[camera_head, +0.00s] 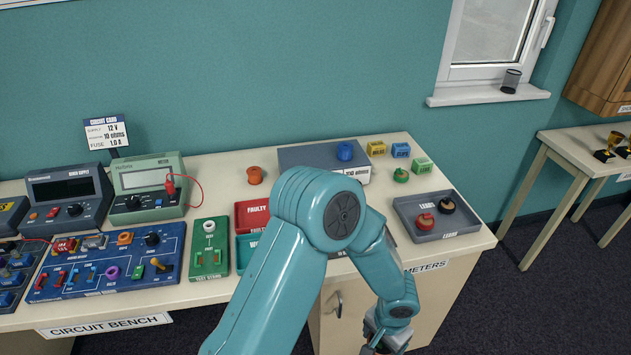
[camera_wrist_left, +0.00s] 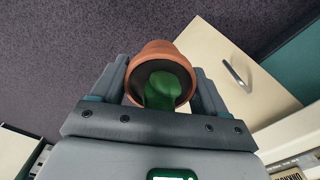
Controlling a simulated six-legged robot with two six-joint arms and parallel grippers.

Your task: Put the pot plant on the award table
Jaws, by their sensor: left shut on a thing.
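The pot plant (camera_wrist_left: 160,75) is a terracotta pot with dark soil and a green plant, seen close up in the left wrist view. My left gripper (camera_wrist_left: 160,88) is shut on it, with a finger on each side of the pot. In the head view my left gripper (camera_head: 376,346) is low at the bottom edge, in front of the bench, and the pot cannot be made out there. A pale table with gold trophies, apparently the award table (camera_head: 572,148), stands at the far right, partly cut off. My right gripper is not in view.
The circuit bench (camera_head: 215,288) carries meters, a blue circuit board, red and green trays, and a grey leads tray (camera_head: 438,215). Its cabinet front and handle (camera_head: 338,304) are close to my arm. Dark floor (camera_head: 545,285) lies open between bench and right table.

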